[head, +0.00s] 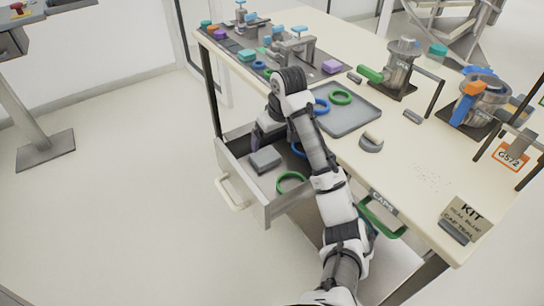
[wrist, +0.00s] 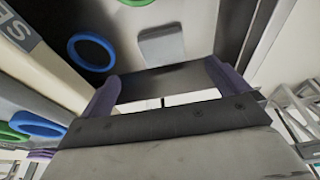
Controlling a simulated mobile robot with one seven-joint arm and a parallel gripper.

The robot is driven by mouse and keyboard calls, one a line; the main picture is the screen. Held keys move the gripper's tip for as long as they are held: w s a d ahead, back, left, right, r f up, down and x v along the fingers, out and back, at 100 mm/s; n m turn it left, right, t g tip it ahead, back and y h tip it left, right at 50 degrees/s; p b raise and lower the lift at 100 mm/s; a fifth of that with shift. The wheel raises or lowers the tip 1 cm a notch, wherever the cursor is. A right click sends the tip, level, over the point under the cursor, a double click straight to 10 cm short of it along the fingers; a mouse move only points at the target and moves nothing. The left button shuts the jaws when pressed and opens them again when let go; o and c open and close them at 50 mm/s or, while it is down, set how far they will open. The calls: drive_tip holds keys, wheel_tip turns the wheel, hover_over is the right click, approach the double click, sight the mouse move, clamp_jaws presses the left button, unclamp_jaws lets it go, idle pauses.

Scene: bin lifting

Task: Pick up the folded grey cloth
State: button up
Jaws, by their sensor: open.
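The folded grey cloth (head: 264,160) lies flat in the open drawer (head: 249,200) under the table, as a small squarish grey pad. It also shows in the wrist view (wrist: 162,44), beyond my fingers. My gripper (head: 256,142) is at the drawer, just behind the cloth in the head view, and partly hidden by my arm. In the wrist view my gripper (wrist: 168,88) has its two purple fingers wide apart with nothing between them. The cloth is apart from the fingers.
A green ring (head: 291,182) and a blue ring (head: 298,150) lie in the drawer near the cloth. The drawer walls stand around them. Above, the table (head: 400,150) holds a grey tray (head: 349,118), rings and metal fixtures. Floor left of the drawer is clear.

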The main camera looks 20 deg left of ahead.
hover_over(266, 156)
drive_tip(key=s+d, duration=0.2)
drive_tip(key=x, duration=0.3)
drive_tip(key=d+x, duration=0.1)
drive_tip(key=x, duration=0.1)
drive_tip(key=shift+s+f, duration=0.15)
drive_tip(key=shift+f, duration=0.4)
drive_tip(key=f, duration=0.1)
drive_tip(key=a+f, duration=0.1)
drive_tip(key=w+f+p, duration=0.1)
drive_tip(key=shift+w+a+f, duration=0.1)
drive_tip(key=shift+a+f, duration=0.3)
drive_tip(key=shift+w+a+f, duration=0.1)
drive_tip(key=shift+a+f, duration=0.05)
drive_tip(key=shift+f, duration=0.35)
drive_tip(key=c, duration=0.9)
